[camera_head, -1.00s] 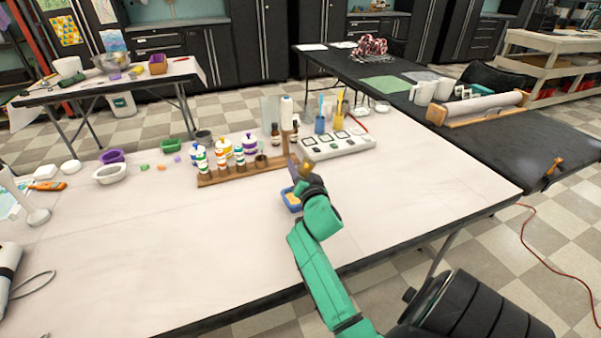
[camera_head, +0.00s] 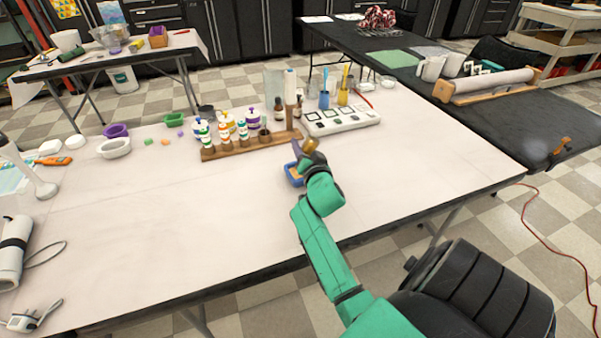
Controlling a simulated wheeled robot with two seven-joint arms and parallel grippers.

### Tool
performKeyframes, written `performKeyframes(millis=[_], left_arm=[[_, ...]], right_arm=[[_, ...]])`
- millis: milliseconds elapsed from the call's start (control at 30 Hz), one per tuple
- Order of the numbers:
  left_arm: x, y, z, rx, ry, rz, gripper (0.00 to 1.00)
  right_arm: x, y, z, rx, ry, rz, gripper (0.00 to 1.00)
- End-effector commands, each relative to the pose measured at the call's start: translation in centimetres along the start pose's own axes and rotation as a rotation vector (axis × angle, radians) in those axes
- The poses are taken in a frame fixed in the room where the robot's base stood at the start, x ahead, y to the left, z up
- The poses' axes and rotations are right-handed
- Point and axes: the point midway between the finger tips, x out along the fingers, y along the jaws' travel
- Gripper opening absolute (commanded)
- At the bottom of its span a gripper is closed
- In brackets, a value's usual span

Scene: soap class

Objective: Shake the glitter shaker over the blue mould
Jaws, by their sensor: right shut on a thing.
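The blue mould (camera_head: 292,178) lies on the pale worktable, with tan contents showing; my right gripper partly hides it. My right gripper (camera_head: 303,158) is just above and beside the mould, at the end of my green arm. It is shut on the glitter shaker (camera_head: 311,146), which looks small, with a gold-brown end. The shaker is held tilted, off the table and close over the mould's far right side. The fingers are small and dark here, so the exact grip is hard to see. My left gripper is not in view.
Behind the mould stand a wooden rack (camera_head: 226,150) with several small bottles and a white tray of dark squares (camera_head: 336,122). Bowls sit at the left. The table's front and right are clear.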

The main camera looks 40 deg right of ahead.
Motion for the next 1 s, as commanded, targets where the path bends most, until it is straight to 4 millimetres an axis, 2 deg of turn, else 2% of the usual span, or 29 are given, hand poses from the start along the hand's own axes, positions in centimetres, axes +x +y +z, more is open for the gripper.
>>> performKeyframes(millis=[33,300,367,400,433,767,800,867,900,933,967,1000], left_arm=[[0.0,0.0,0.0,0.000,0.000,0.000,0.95],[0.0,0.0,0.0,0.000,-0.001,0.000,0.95],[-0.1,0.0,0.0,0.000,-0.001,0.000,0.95],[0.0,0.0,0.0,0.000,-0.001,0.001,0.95],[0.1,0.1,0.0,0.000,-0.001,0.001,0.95],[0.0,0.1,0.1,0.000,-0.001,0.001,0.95],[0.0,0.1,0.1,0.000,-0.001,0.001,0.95],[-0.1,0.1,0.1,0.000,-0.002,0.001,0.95],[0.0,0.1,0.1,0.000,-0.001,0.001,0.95],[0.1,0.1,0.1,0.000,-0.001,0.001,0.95],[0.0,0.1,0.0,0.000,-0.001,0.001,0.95],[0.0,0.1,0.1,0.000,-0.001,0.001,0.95]], right_arm=[[0.0,-0.8,-1.2,-0.002,0.024,-0.016,0.15],[0.0,-0.8,-1.3,-0.002,0.023,-0.016,0.15],[-0.3,-2.6,-4.2,-0.004,0.035,-0.026,0.15],[-0.2,-1.7,-2.9,-0.003,0.019,-0.012,0.08],[0.0,-0.6,-0.9,0.000,0.010,-0.006,0.08],[0.0,-0.7,-1.2,-0.002,0.023,-0.015,0.08],[0.0,-0.8,-1.4,-0.003,0.024,-0.016,0.08],[-0.3,-3.0,-4.9,-0.005,0.036,-0.027,0.08],[-0.3,-2.7,-4.4,-0.003,0.022,-0.016,0.01],[-0.1,-1.2,-1.9,0.000,0.007,-0.005,0.01],[0.0,-0.4,-0.6,0.003,0.008,-0.004,0.01],[0.0,-0.6,-0.9,-0.001,0.019,-0.013,0.01]])
